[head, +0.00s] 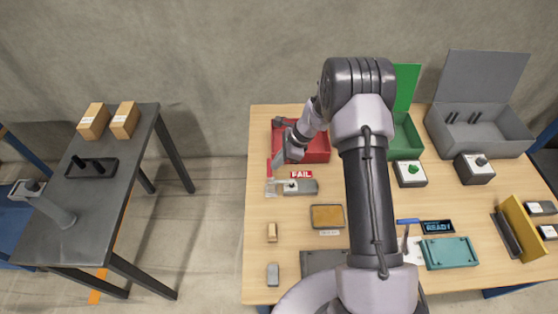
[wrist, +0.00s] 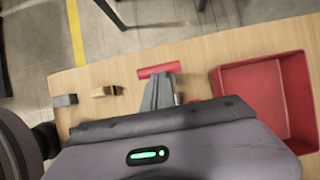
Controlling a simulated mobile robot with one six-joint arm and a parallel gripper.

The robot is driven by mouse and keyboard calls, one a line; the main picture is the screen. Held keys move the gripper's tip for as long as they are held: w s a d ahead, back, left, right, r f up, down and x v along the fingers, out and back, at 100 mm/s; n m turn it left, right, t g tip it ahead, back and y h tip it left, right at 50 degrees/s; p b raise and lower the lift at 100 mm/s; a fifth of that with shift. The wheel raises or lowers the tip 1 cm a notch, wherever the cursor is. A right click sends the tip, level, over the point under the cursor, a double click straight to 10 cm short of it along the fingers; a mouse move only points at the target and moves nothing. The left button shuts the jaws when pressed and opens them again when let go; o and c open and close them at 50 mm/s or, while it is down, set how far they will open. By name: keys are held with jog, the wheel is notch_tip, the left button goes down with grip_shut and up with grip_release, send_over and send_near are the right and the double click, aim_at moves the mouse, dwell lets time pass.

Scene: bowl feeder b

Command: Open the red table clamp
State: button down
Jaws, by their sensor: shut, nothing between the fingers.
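The table clamp's red handle (head: 268,169) stands at the left edge of the wooden table in the head view. Its grey body (head: 304,187) lies just right of and below the handle. The red handle (wrist: 158,70) also shows in the wrist view, with the clamp body hidden behind my gripper's housing. My gripper (head: 279,158) is shut and empty, its fingertips close beside the handle. In the wrist view my fingers (wrist: 160,94) appear to reach up to the handle; I cannot tell whether they touch it.
A red bin (head: 318,152) sits just behind the clamp; its wall (wrist: 220,90) is right in the wrist view. A red FAIL sign (head: 301,174) stands by the clamp. A tan block (head: 272,232) and a grey block (head: 273,274) lie nearer.

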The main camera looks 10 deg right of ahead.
jog(key=shift+w+a+r+h+p, duration=0.1)
jog(key=shift+a+r+h+p, duration=0.1)
jog(key=shift+a+h+p, duration=0.45)
jog(key=shift+a+r+h+p, duration=0.15)
jog(key=shift+a+p, duration=0.2)
jog(key=shift+p, duration=0.55)
jog(key=w+a+f+h+b, duration=0.1)
jog(key=a+f+h+b, duration=0.1)
jog(key=a+h, duration=0.1)
jog(key=w+a+f+g+h+b, duration=0.1)
jog(key=a+f+h+b, duration=0.1)
jog(key=a, duration=0.3)
jog(key=shift+a+f+h+b, duration=0.2)
jog(key=shift+a+h+b, duration=0.25)
jog(key=shift+h, duration=0.25)
jog(key=shift+r, duration=0.1)
